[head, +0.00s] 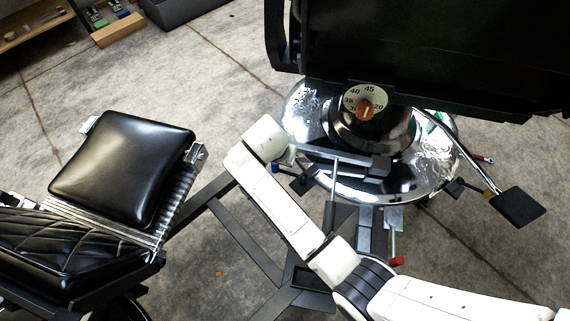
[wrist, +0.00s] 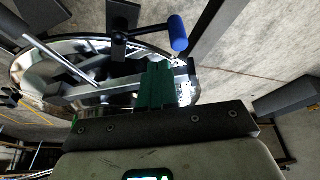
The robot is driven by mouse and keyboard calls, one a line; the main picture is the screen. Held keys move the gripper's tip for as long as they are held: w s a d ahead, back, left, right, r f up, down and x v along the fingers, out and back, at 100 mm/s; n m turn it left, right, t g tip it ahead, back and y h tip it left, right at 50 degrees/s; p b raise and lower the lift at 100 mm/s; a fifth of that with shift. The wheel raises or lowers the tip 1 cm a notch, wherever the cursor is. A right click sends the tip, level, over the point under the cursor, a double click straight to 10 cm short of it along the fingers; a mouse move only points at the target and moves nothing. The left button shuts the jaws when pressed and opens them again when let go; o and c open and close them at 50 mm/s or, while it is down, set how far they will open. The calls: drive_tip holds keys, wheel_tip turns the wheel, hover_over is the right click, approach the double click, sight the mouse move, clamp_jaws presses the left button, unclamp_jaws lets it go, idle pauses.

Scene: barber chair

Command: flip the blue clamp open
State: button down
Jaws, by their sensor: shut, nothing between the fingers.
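The blue clamp shows in the wrist view as a short blue cylindrical grip (wrist: 178,33) on a dark arm near the chrome base's rim. In the head view a small blue piece (head: 275,168) shows just below the end of my arm. My gripper (wrist: 160,72) has its green fingers together and empty. They point toward the chrome base, and in the picture the blue grip lies above and slightly right of their tips, with a gap between. In the head view my white arm hides most of the gripper.
A round chrome base (head: 420,175) carries an orange dial knob (head: 365,109) under the dark chair seat (head: 430,45). A red-ended lever (head: 396,259) and a black pedal (head: 518,207) stick out nearby. A black padded footrest (head: 125,165) stands left. Open concrete floor lies between.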

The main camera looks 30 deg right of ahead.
sight(283, 171)
drive_tip(key=b+x, duration=0.4)
drive_tip(key=x, duration=0.6)
drive_tip(key=shift+s+a+p, duration=0.1)
drive_tip(key=shift+s+p, duration=0.05)
drive_tip(key=shift+p, duration=0.15)
drive_tip(key=n+p, duration=0.2)
drive_tip(key=s+a+n+y+p, duration=0.1)
drive_tip(key=p, duration=0.1)
drive_tip(key=shift+s+a+r+n+t, duration=0.2)
drive_tip(key=shift+s+n+t, duration=0.1)
drive_tip(key=shift+s+n, duration=0.1)
drive_tip(key=s+n+y+p, duration=0.3)
drive_tip(key=s+n+p, duration=0.3)
drive_tip(key=n+p, duration=0.2)
drive_tip(key=shift+s+a+f+n+y+p, duration=0.3)
drive_tip(key=shift+n+p, duration=0.05)
drive_tip(key=shift+n, duration=0.55)
drive_tip(key=shift+s+d+f, duration=0.1)
drive_tip(key=shift+s, duration=0.15)
